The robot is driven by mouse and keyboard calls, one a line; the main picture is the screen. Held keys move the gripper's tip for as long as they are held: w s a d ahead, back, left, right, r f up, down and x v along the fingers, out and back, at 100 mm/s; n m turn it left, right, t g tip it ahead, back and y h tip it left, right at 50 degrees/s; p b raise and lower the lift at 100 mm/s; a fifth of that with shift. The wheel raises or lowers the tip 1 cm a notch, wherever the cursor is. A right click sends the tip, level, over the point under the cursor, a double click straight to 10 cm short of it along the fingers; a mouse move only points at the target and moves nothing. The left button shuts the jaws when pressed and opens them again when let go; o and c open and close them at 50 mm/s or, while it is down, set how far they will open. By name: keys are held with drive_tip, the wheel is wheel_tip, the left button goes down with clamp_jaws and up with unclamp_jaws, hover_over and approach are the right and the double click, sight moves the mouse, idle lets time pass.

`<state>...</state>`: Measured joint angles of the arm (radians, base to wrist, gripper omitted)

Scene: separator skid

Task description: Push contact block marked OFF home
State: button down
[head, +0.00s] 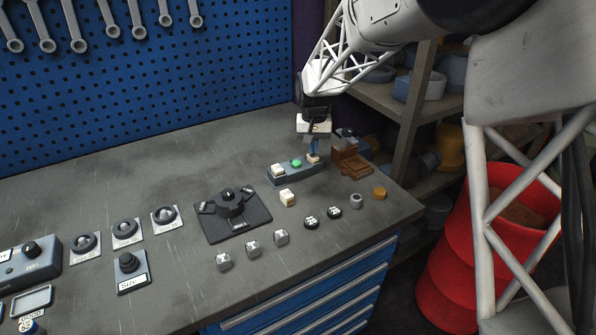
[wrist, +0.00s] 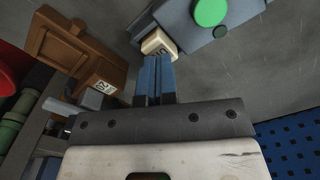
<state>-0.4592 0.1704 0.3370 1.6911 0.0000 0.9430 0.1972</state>
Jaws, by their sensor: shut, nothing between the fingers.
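A grey station (head: 297,173) with a round green button (head: 296,163) lies at the back right of the bench. A cream contact block (head: 278,170) sits at its left end. Another cream block (head: 314,159) sits at its right end. In the wrist view this right-end block (wrist: 158,42) sticks out from the station's edge, and its dark lettering is partly covered by the fingertips. My gripper (head: 314,152) points down at that block. Its blue fingers (wrist: 156,58) are shut together, empty, and appear to be against or just above the block. Which block reads OFF is not legible.
A loose cream block (head: 287,197) lies in front of the station. A brown wooden holder (head: 352,163) stands close to its right.

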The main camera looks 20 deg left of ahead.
drive_tip(key=shift+r, duration=3)
drive_tip(key=shift+s+d+r, duration=0.15)
drive_tip(key=shift+d+r, duration=0.1)
drive_tip(key=shift+d, duration=0.2)
drive_tip(key=s+d+r+m+t, duration=0.1)
drive_tip(key=s+d+r, duration=0.3)
drive_tip(key=s+d, duration=0.55)
drive_tip(key=s+d+r+m, duration=0.1)
drive_tip(key=s+d+r, duration=0.5)
drive_tip(key=d, duration=0.6)
drive_tip(key=s+d+f, duration=0.1)
drive_tip(key=s+d, duration=0.3)
drive_tip(key=s, duration=0.4)
drive_tip(key=s+d+f+t, duration=0.1)
drive_tip(key=s+d+f, duration=0.1)
drive_tip(key=s+d, duration=0.3)
drive_tip(key=s+d+f+m, duration=0.1)
drive_tip(key=s+d, duration=0.3)
drive_tip(key=s, duration=0.9)
drive_tip(key=shift+d+f+t, duration=0.2)
drive_tip(key=shift+f+t, duration=0.1)
drive_tip(key=shift+f, duration=0.2)
